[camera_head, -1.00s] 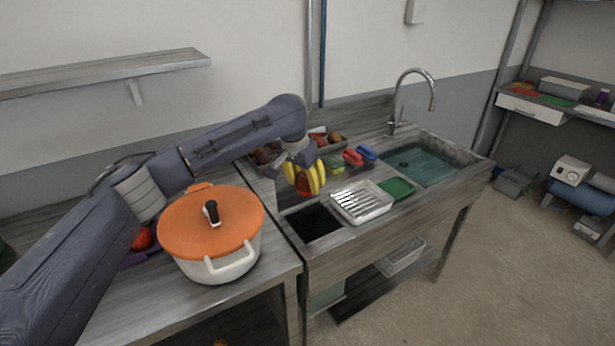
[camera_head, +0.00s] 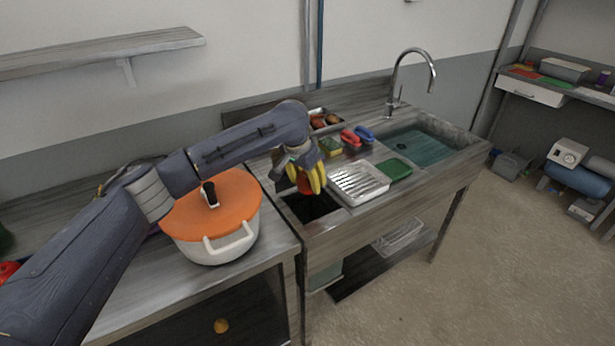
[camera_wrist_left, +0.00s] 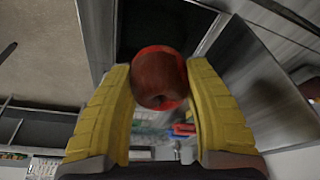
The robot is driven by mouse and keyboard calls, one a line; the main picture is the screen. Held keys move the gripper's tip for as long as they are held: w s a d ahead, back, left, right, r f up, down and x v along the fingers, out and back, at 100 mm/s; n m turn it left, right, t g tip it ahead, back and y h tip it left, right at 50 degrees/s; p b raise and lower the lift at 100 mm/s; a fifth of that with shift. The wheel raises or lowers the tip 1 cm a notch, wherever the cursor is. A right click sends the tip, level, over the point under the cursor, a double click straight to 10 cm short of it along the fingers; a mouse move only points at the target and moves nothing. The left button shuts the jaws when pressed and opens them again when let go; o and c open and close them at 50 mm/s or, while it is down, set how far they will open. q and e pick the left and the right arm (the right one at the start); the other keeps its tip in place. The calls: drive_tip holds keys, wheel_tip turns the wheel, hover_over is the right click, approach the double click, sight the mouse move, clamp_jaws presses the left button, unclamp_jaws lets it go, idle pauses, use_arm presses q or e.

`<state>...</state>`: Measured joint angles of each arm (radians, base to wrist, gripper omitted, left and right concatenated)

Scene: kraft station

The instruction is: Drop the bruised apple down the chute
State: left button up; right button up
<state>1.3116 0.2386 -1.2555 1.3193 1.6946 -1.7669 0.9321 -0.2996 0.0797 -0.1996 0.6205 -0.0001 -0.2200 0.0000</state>
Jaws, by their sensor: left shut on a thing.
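My left gripper (camera_head: 312,181) is shut on a red apple with a brownish, dull patch, the bruised apple (camera_head: 304,184). In the head view the yellow fingers partly cover the apple. The left wrist view shows the apple (camera_wrist_left: 160,78) between the two yellow fingertips (camera_wrist_left: 160,90). The chute (camera_head: 312,205) is a dark square opening in the counter; the gripper and apple are above its back edge in the head view. The chute opening (camera_wrist_left: 150,28) also shows dark behind the apple in the left wrist view. My right gripper is not in view.
A white pot (camera_head: 222,248) with an orange lid stands left of the chute. A wire-racked tray (camera_head: 357,184) and green tray (camera_head: 394,169) lie to its right, before the sink (camera_head: 425,146). A fruit tray (camera_head: 325,121) is partly hidden by my arm.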

use_arm(q)
drive_tip(key=o, duration=1.3)
drive_tip(key=v, duration=1.2)
